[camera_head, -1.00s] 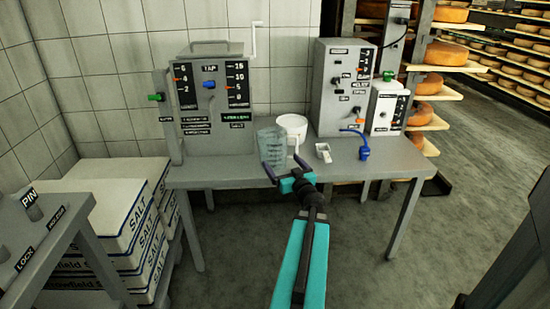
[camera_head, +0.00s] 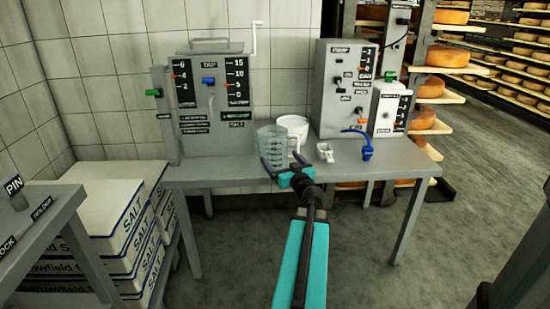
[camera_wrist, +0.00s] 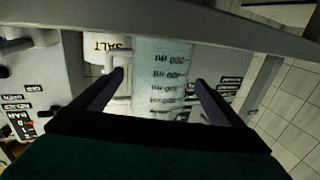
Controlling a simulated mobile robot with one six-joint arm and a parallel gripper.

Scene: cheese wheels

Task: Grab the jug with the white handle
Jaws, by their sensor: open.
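A translucent measuring jug (camera_head: 272,142) with ml marks stands near the front edge of the table. A white handle (camera_wrist: 117,58) shows at its side in the wrist view. My gripper (camera_head: 283,166) is open in front of the jug. In the wrist view the jug body (camera_wrist: 162,70) appears between the two fingers, with the handle by the left finger; I cannot tell how far the fingers reach along its sides. A white tub (camera_head: 291,124) stands just behind the jug and is partly hidden by it.
The grey table (camera_head: 235,172) also holds a grey tap machine (camera_head: 215,115), a stamp machine (camera_head: 340,85), a small white scoop (camera_head: 325,151) and a blue tool (camera_head: 366,150). Salt boxes (camera_head: 115,205) are stacked at left. Cheese shelves (camera_head: 480,70) stand at back right. Open floor lies at right.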

